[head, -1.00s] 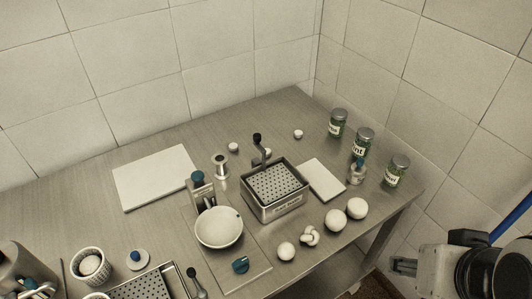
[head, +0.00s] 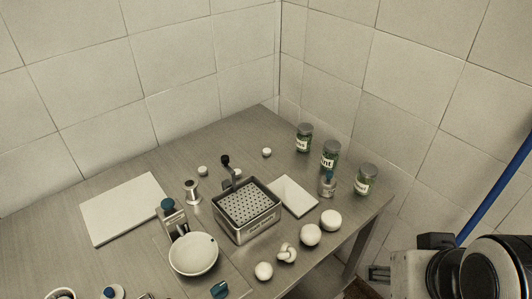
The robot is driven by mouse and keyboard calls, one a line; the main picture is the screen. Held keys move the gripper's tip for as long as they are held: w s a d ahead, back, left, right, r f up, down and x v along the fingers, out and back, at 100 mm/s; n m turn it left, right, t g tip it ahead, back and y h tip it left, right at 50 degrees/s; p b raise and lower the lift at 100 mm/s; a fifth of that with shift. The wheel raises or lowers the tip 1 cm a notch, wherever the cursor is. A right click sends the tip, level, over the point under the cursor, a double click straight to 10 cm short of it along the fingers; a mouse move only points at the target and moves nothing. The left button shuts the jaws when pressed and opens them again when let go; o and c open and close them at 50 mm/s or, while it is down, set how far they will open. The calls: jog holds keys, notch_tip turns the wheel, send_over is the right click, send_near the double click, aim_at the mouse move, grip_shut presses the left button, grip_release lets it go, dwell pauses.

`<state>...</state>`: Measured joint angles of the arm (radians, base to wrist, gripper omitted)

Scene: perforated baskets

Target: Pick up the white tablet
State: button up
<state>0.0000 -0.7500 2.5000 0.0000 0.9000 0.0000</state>
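Several white pieces could be the tablet, and I cannot tell which is meant. A small white rectangular slab (head: 293,196) lies flat just right of the perforated basket. A larger white board (head: 123,208) lies flat at the left of the table. Small white round pieces stand at the back, one left of the basket (head: 202,170) and one farther right (head: 266,152); another is partly hidden behind the basket's handle. My gripper (head: 379,273) is at the lower right, beyond the table's right edge and apart from all of them. Its fingers are too small to read.
The metal basket (head: 246,208) with a dark-knobbed lever stands mid-table. A white bowl (head: 194,254), white balls (head: 310,234) and a knotted white piece (head: 287,254) are in front. Jars (head: 330,154) line the right edge. The back corner is clear; tiled walls (head: 190,60) enclose it.

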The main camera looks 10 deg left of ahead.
jog(key=shift+w, duration=0.1)
jog(key=w+a+r+n+y, duration=0.1)
jog(key=w+a+r, duration=0.15)
jog(key=w, duration=0.45)
jog(key=w+a+r+n, duration=0.1)
jog(key=w+a+n, duration=0.15)
jog(key=w, duration=0.35)
jog(key=n+g+y, duration=0.2)
jog(key=n, duration=0.3)
send_over(237, 173)
jog(key=s+d, duration=0.3)
notch_tip(237, 173, down, 18)
jog(key=shift+w+a, duration=0.2)
jog(key=shift+a, duration=0.05)
jog(key=shift+f, duration=0.25)
jog(key=shift+x, duration=1.15)
